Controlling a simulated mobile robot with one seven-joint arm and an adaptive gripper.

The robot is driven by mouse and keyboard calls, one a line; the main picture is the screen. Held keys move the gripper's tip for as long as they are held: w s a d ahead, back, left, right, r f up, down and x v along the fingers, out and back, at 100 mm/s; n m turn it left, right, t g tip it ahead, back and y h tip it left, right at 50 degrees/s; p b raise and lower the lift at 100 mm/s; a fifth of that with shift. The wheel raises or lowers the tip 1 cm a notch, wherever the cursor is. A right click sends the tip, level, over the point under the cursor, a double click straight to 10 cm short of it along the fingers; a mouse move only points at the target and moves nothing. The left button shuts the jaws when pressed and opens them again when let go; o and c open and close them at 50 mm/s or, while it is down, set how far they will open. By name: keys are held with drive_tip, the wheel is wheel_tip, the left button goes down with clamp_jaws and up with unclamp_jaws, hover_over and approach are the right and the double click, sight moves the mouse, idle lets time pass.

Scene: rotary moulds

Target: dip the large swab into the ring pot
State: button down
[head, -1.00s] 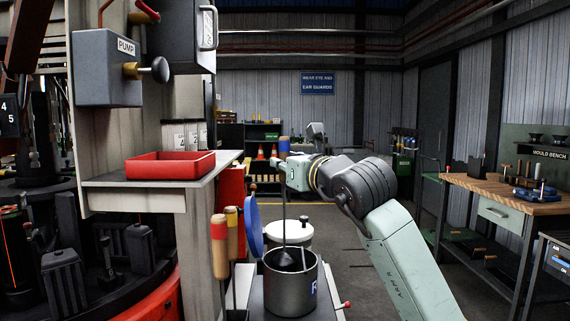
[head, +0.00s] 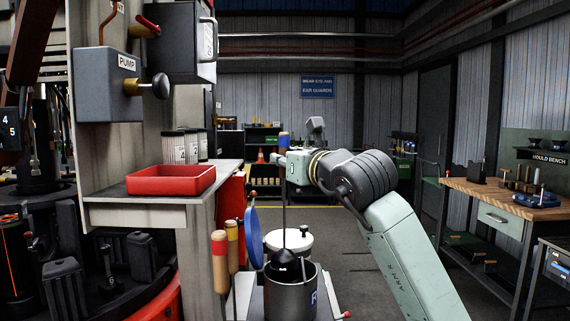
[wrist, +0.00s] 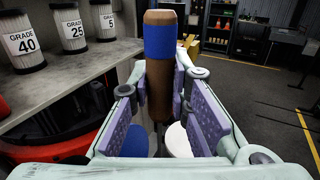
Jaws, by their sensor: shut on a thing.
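My gripper (head: 283,164) is shut on the large swab's brown handle with a blue band (head: 284,141). The handle stands upright between the pads in the wrist view (wrist: 159,75). The swab's thin rod hangs straight down to a dark cone-shaped head (head: 286,264). The head is at the mouth of the grey ring pot (head: 291,300), marked with an R. The cone's top shows above the rim and its lower part overlaps the opening. I cannot tell whether it touches the pot's contents.
A blue disc (head: 252,238) stands at the pot's left. Two more handles, red-banded (head: 219,262) and yellow-banded (head: 232,248), stand left of it. A white lidded pot (head: 289,243) is behind. A red tray (head: 171,180) lies on the shelf at left.

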sight(287, 138)
drive_tip(key=shift+r+p, duration=1.2)
drive_tip(key=shift+r, duration=1.05)
